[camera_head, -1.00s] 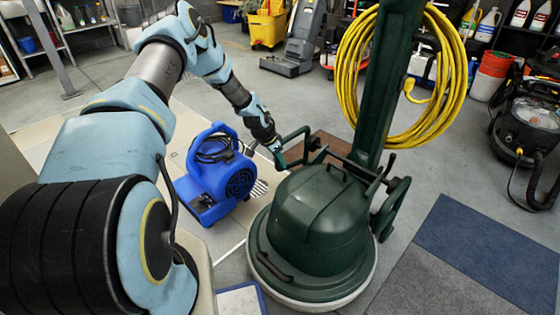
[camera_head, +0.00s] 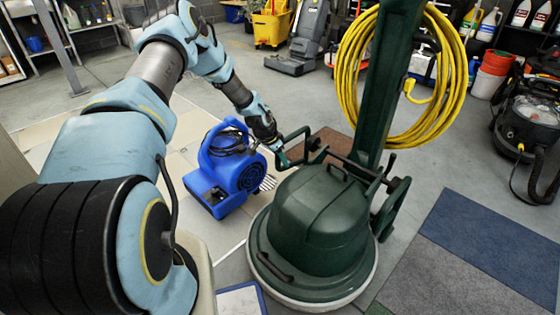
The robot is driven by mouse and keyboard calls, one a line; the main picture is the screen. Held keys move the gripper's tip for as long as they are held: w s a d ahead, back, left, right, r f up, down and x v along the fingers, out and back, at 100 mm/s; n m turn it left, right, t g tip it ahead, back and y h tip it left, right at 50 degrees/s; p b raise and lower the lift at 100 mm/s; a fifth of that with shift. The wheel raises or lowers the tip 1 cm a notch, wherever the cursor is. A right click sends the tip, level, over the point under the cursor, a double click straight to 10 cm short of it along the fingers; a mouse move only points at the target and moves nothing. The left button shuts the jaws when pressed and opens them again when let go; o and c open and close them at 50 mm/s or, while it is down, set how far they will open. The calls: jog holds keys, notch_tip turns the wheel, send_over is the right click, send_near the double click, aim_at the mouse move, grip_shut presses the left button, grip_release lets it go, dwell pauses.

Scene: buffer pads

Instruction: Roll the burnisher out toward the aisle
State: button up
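The burnisher (camera_head: 318,215) is a dark green floor machine with a domed body, a wide round base and a thick upright green column. A yellow cord hangs coiled on the column. Green bar handles stick out on both sides of the body. My arm reaches from the left, and my gripper (camera_head: 279,149) is at the left bar handle (camera_head: 290,160). It appears shut on that handle; the fingers are small and partly hidden. The burnisher stands upright on the floor.
A blue blower (camera_head: 226,172) stands close to the left of the burnisher. A blue mat (camera_head: 495,245) and grey mat (camera_head: 445,280) lie at right. A black vacuum (camera_head: 530,120) stands far right. A yellow bucket (camera_head: 271,25) and grey floor machine (camera_head: 300,45) stand behind.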

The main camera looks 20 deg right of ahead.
jog(key=o, duration=0.3)
jog(key=shift+a+f, duration=0.1)
jog(key=shift+a, duration=0.05)
jog(key=p+v, duration=0.1)
jog(key=v, duration=0.9)
jog(key=shift+r+p, duration=0.35)
jog(key=shift+r, duration=0.05)
jog(key=shift+a, duration=0.2)
jog(key=s+a+r+n+y, duration=0.25)
jog(key=s+a+r, duration=0.25)
jog(key=a+r, duration=0.35)
jog(key=s+a+r+n+y, duration=0.1)
jog(key=s+a+r+n, duration=0.35)
jog(key=a+r, duration=0.35)
jog(key=s+a+r+n, duration=0.3)
jog(key=s+a, duration=0.2)
jog(key=s, duration=0.2)
jog(key=s+a+r+n, duration=0.3)
jog(key=s+a+r, duration=0.15)
jog(key=s, duration=0.25)
notch_tip(320, 180, up, 23)
jog(key=p, duration=2.4)
jog(key=shift+r+y+p, duration=0.2)
jog(key=shift+y+p, duration=0.1)
jog(key=shift+y, duration=0.05)
